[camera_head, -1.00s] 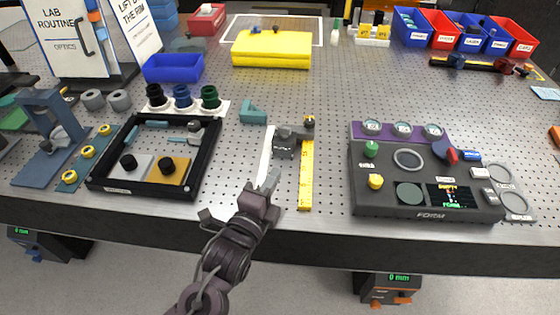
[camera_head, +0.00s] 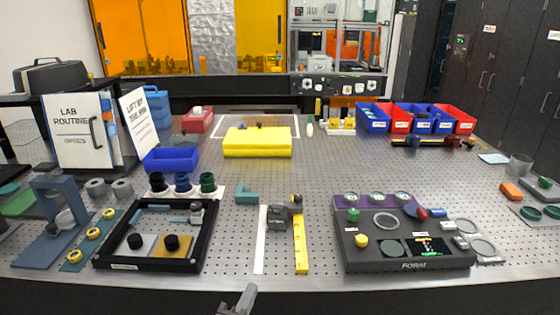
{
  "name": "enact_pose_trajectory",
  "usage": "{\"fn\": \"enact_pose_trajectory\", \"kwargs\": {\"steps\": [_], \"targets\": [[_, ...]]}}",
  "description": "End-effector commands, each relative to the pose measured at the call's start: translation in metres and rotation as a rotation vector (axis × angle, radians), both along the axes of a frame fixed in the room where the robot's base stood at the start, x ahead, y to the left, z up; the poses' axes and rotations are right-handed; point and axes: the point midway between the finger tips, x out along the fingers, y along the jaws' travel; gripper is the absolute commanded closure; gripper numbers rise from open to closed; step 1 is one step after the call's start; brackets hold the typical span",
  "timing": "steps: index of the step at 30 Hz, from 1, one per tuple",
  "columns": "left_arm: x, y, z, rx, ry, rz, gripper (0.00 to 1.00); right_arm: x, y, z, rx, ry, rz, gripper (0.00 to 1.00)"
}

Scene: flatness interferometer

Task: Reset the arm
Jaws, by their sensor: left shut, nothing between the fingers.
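My left gripper (camera_head: 240,300) shows at the bottom edge of the head view, in front of the table's front edge. Only its fingertips show; they are together with nothing between them. The rest of my left arm is out of the picture. My right gripper is not in view. The perforated optical table (camera_head: 310,180) lies beyond my left gripper. A yellow ruler (camera_head: 301,245) and a white strip (camera_head: 261,240) lie near the table front, with a dark grey device (camera_head: 280,215) at their far end. My gripper touches none of these.
A dark FORM console (camera_head: 410,262) stands front right. A black-rimmed tray (camera_head: 206,240) is front left. A yellow block (camera_head: 257,142) and a blue bin (camera_head: 171,159) stand further back. Red and blue bins (camera_head: 415,118) line the back right. The table centre is mostly clear.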

Motion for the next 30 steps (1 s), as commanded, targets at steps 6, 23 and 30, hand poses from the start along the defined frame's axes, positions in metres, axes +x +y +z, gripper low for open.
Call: {"fn": "enact_pose_trajectory", "kwargs": {"steps": [6, 23, 30], "targets": [[0.006, 0.005, -0.026, -0.018, 0.054, 0.014, 1.00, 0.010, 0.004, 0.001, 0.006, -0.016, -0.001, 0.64], [0.013, 0.050, -0.195, -0.169, 0.403, 0.140, 1.00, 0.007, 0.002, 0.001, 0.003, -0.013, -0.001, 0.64], [-0.037, 0.105, -0.351, -0.361, 0.741, 0.352, 1.00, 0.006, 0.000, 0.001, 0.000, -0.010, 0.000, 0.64]]}}
